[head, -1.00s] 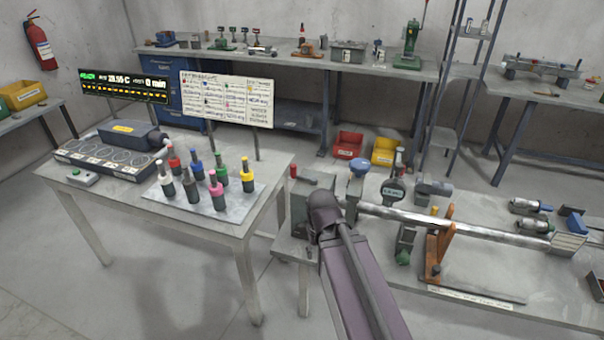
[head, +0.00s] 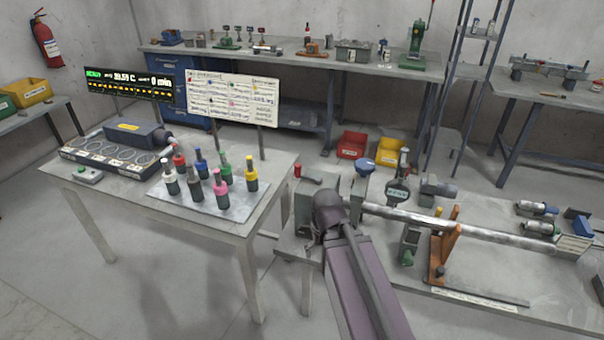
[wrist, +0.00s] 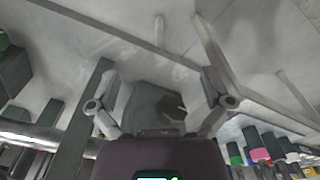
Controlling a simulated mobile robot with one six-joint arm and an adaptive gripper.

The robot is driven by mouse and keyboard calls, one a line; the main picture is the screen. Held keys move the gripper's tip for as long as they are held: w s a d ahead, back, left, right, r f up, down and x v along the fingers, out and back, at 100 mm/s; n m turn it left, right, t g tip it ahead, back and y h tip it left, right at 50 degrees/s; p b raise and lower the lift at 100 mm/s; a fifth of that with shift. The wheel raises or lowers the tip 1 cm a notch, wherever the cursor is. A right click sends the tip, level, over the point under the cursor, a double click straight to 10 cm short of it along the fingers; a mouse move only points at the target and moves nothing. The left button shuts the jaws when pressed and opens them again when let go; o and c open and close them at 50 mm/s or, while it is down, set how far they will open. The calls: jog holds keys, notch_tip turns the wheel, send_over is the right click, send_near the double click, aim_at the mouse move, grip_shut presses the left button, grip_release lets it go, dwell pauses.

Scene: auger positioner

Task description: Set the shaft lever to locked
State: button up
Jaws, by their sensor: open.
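The shaft (head: 450,229) is a long pale metal rod lying across the right-hand bench, its left end at a grey-green housing block. A small lever with a red tip (head: 297,171) stands at the housing's back left; I cannot tell whether it is the shaft lever or how it is set. A blue knob (head: 364,165) stands above the shaft's left end. My gripper (wrist: 162,103) is open and empty in the wrist view, its fingers spread on both sides of a dark green block (wrist: 150,104) with a dark opening. In the head view my arm hides the gripper and part of the housing.
An orange stand (head: 443,250) and a dial gauge (head: 398,191) are close by the shaft. The left table holds several colored bottles on a plate (head: 225,206). A floor gap (head: 285,222) separates that table from the bench.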

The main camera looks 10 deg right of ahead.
jog(key=shift+w, duration=0.15)
jog(key=c, duration=0.5)
jog(key=shift+o, duration=0.2)
jog(key=w+m+h+b, duration=0.1)
jog(key=w+m+h, duration=0.1)
jog(key=w+h, duration=0.1)
jog(key=w+a+m+h+b, duration=0.1)
jog(key=w+m+h+b, duration=0.1)
jog(key=w, duration=0.3)
jog(key=w+a+m+t+h+b, duration=0.1)
jog(key=w+m+h+b, duration=0.1)
jog(key=w+h, duration=0.1)
jog(key=shift+w+a+r+h, duration=0.15)
jog(key=shift+w+h, duration=0.25)
jog(key=shift+w, duration=0.45)
jog(key=w+a+r+m+t+h+b, duration=0.3)
jog(key=w+a+r+m+h, duration=0.5)
jog(key=a, duration=0.5)
jog(key=shift+w+r+m+t+h+b, duration=0.3)
jog(key=shift+w+r+m, duration=0.2)
jog(key=shift+w+r, duration=0.45)
jog(key=shift+w+f, duration=0.1)
